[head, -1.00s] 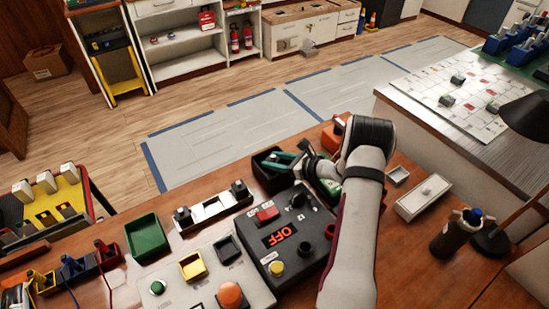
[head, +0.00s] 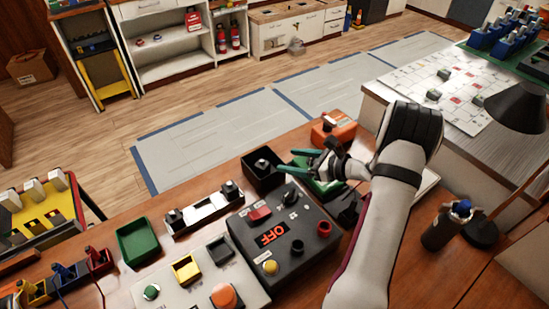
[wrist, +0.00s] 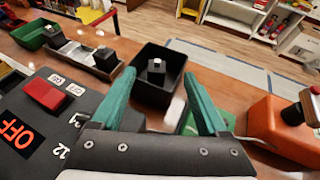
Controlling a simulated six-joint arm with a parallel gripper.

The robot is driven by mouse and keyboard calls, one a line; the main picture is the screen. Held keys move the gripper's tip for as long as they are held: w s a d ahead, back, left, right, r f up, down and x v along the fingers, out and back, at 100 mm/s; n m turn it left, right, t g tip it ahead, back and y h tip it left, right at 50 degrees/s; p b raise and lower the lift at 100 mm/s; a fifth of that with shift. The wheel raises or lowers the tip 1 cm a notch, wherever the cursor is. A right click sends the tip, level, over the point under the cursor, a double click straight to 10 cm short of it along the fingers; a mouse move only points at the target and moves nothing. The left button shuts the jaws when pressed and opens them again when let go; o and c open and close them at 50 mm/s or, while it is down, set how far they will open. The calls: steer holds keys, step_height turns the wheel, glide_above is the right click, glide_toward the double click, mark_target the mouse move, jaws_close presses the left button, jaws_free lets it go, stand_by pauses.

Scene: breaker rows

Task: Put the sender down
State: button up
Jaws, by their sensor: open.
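A small dark block with a pale top (wrist: 156,71), which may be the sender, stands inside a black open bin (wrist: 155,95). In the head view the bin (head: 262,184) sits at the table's far edge, with the block (head: 262,164) in it. My gripper (head: 285,160) is at the bin's right side, its teal fingers pointing left toward it. In the wrist view the fingers are apart, with the bin and block framed between them and nothing held.
A dark control box reading OFF (head: 285,240) stands in front of the bin. A rail with dark blocks (head: 204,210) lies to its left, and an orange box (head: 335,132) to its right. A green tray (head: 138,240) is farther left.

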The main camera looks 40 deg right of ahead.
steer(key=w+r+m+g+h, duration=0.1)
steer(key=w+r+m+h, duration=0.1)
steer(key=r+m+h, duration=0.4)
steer(key=w+r+m+h, duration=0.1)
steer(key=w+r+m, duration=0.25)
steer(key=m, duration=0.45)
steer(key=s+a+r+m+g+h, duration=0.2)
steer(key=s+r+m+g, duration=0.15)
steer(key=m, duration=0.45)
steer(key=s+a+f+m+g+y, duration=0.1)
steer(key=s+a+m+g+y, duration=0.4)
steer(key=s+a+m, duration=1.9)
steer(key=s+a+g, duration=0.3)
steer(key=s+a, duration=0.1)
steer(key=shift+s+a+y, duration=0.15)
steer(key=shift+s+y, duration=0.2)
steer(key=shift+y, duration=0.05)
steer(key=shift+w+f, duration=0.1)
steer(key=shift+c, duration=0.2)
